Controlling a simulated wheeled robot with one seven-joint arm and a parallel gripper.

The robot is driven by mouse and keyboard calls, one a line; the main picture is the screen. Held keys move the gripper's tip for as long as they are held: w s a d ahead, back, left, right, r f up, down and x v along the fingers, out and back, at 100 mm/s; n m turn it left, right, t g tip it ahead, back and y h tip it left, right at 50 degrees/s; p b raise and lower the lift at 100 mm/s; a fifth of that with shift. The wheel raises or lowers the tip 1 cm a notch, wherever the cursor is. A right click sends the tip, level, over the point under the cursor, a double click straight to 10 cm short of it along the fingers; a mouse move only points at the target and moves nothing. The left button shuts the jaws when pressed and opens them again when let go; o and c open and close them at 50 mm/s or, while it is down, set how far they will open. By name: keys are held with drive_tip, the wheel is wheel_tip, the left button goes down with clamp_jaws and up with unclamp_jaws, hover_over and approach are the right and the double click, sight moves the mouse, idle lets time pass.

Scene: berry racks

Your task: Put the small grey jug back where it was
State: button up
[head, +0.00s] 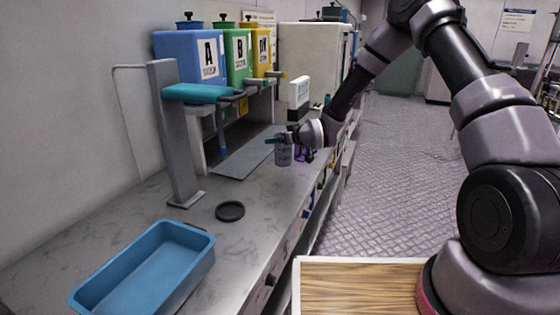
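A small grey jug (283,156) is in the head view, near the front edge of the counter and beside the right end of a flat grey panel. My gripper (280,140) is at the jug's top, reaching in from the right. Its fingers are small and dark here and overlap the jug's rim. I cannot tell whether they are closed on it, or whether the jug's base touches the counter. A round black disc (230,211) lies bare on the counter, nearer to me.
A blue tray (205,240) stands empty at the front left. A grey post (175,140) with a teal arm rises behind the disc. Blue, green and yellow dispensers (190,58) stand at the back. A white box (299,92) stands behind my gripper. Open counter surrounds the disc.

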sight(279, 153)
drive_tip(key=shift+f, duration=2.9)
drive_tip(key=shift+f, duration=0.15)
drive_tip(key=o, duration=1.3)
